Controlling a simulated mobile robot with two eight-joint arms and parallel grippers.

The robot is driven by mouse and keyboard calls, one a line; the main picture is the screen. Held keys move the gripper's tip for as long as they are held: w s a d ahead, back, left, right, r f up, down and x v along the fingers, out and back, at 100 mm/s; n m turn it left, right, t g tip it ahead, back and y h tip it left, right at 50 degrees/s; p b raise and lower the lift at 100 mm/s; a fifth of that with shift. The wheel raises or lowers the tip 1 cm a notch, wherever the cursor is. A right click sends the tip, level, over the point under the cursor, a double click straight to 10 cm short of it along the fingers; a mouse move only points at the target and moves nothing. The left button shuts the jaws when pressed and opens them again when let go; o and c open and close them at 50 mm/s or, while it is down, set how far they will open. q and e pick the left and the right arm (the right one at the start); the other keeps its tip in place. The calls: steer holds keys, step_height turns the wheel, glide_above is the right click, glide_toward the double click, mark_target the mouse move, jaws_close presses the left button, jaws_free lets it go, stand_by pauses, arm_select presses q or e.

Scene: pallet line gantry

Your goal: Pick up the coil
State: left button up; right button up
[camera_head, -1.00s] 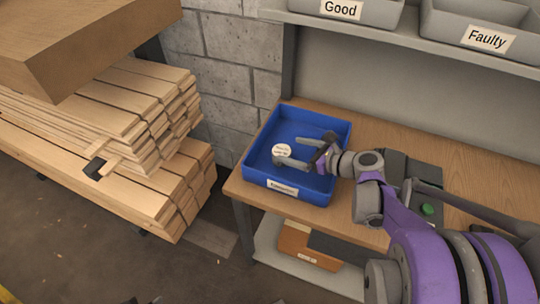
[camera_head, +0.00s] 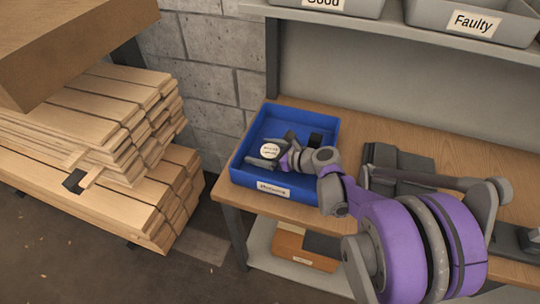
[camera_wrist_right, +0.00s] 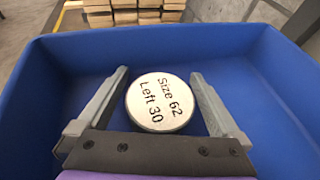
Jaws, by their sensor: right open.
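The coil (camera_head: 270,151) shows as a small round piece with a white top label, inside the blue bin (camera_head: 238,177) on the workbench. In the right wrist view the coil (camera_wrist_right: 160,102) reads "Size 62 Left 30". My right gripper (camera_head: 274,149) reaches into the bin and is open. In the wrist view one finger of the right gripper (camera_wrist_right: 159,73) lies on each side of the coil, with a gap visible on both sides. The coil's sides are mostly hidden under its label. My left gripper is not in view.
The blue bin walls (camera_wrist_right: 40,90) surround the fingers. Grey bins (camera_head: 470,22), one labelled "Faulty", stand on the shelf above. Stacked planks (camera_head: 110,115) are at left. A brown box (camera_head: 300,247) sits below the bench.

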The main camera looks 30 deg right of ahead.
jaws_close()
stand_by(0.4)
steer(key=shift+r, duration=0.1)
